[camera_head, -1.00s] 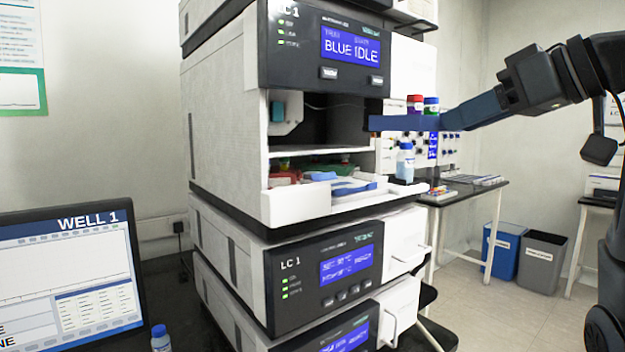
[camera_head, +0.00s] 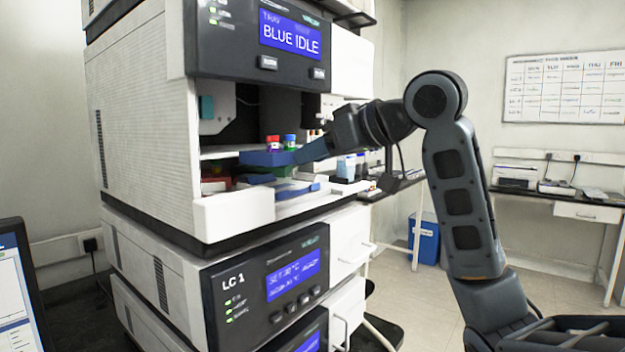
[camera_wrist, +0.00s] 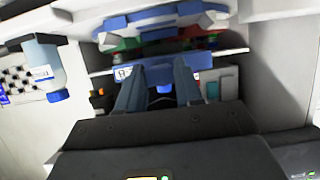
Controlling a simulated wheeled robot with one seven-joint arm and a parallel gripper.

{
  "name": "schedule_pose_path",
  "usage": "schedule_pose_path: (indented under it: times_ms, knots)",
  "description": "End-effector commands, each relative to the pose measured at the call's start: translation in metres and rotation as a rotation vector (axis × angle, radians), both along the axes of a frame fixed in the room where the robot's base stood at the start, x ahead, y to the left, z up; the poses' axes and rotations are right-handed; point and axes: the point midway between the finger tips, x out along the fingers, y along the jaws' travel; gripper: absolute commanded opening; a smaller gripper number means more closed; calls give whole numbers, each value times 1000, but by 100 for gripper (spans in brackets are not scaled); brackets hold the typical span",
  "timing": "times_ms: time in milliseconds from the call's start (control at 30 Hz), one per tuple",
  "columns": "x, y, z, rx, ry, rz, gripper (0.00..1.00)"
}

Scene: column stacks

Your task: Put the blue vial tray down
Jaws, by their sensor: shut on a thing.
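The blue vial tray (camera_head: 262,158) carries upright vials with a red cap (camera_head: 272,140) and a blue cap (camera_head: 291,139). It is at the open front bay of the upper LC 1 unit, above a pull-out shelf. My gripper (camera_head: 304,154) is shut on the tray's right end. In the wrist view, my gripper (camera_wrist: 157,88) has its two fingers at a blue part with a white label, and the fingers hide some of it. I cannot tell whether the tray touches anything below.
The shelf's white front wall (camera_head: 235,212) stands below, with red, green and blue pieces behind it. The unit's dark display panel (camera_head: 270,40) overhangs the bay. Bottles (camera_head: 347,166) stand to the right. A monitor (camera_head: 14,290) is at lower left.

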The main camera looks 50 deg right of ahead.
Motion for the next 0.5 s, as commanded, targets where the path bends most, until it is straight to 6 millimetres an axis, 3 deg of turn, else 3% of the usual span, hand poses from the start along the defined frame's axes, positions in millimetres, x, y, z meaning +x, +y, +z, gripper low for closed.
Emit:
schedule_pose_path:
  times_ms: [233, 500]
  knots:
    - [8, 0, -13, 1, 0, -2, 4]
    - [8, -1, -45, 1, 0, -2, 4]
